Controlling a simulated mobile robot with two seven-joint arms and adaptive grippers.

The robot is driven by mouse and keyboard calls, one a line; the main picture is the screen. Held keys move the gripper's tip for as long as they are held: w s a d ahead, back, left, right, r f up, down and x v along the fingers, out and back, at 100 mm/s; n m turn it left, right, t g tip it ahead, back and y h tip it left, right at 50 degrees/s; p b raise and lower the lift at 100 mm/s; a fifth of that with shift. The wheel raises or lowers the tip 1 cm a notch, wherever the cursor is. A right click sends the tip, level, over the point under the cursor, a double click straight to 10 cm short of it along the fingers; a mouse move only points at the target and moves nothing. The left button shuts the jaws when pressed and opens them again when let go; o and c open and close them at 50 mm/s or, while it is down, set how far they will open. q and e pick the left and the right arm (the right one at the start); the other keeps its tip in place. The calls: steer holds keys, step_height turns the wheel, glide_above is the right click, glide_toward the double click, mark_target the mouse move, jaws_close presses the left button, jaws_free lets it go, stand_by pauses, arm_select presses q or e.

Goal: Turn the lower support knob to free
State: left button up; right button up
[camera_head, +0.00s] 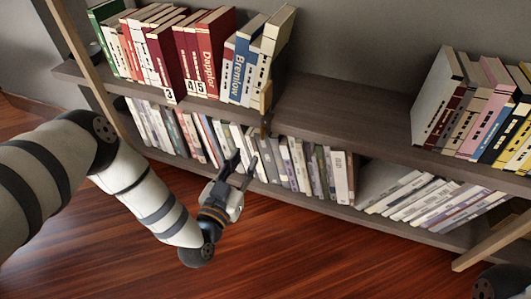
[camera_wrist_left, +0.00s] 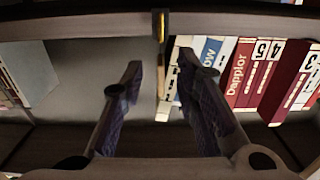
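A narrow wooden support (camera_head: 266,97) stands at the front edge of the upper shelf, beside the last book of the left row. It also shows in the left wrist view (camera_wrist_left: 162,55). A small dark piece, perhaps the lower support knob (camera_head: 264,130), sits at its lower end on the shelf edge; its turned position cannot be told. My left gripper (camera_head: 245,157) is open and empty, below and left of this piece, in front of the lower books. In the left wrist view its two fingers (camera_wrist_left: 160,72) are spread to either side of the support. My right gripper is not in view.
Red, blue and cream books (camera_head: 209,55) stand left on the upper shelf (camera_head: 345,108); more books (camera_head: 478,105) stand right. The lower shelf holds pale books (camera_head: 300,165), some leaning at the right. The wooden floor (camera_head: 290,250) in front is clear.

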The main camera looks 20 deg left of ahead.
mark_target(261, 130)
arm_select(q)
steer(key=w+b, duration=0.3)
steer(key=w, duration=0.8)
steer(key=shift+d+f+b, duration=0.1)
steer(key=shift+f+b, duration=0.05)
steer(key=shift+b, duration=0.2)
steer(key=shift+w, duration=0.5)
steer(key=shift+r, duration=0.2)
jaws_close()
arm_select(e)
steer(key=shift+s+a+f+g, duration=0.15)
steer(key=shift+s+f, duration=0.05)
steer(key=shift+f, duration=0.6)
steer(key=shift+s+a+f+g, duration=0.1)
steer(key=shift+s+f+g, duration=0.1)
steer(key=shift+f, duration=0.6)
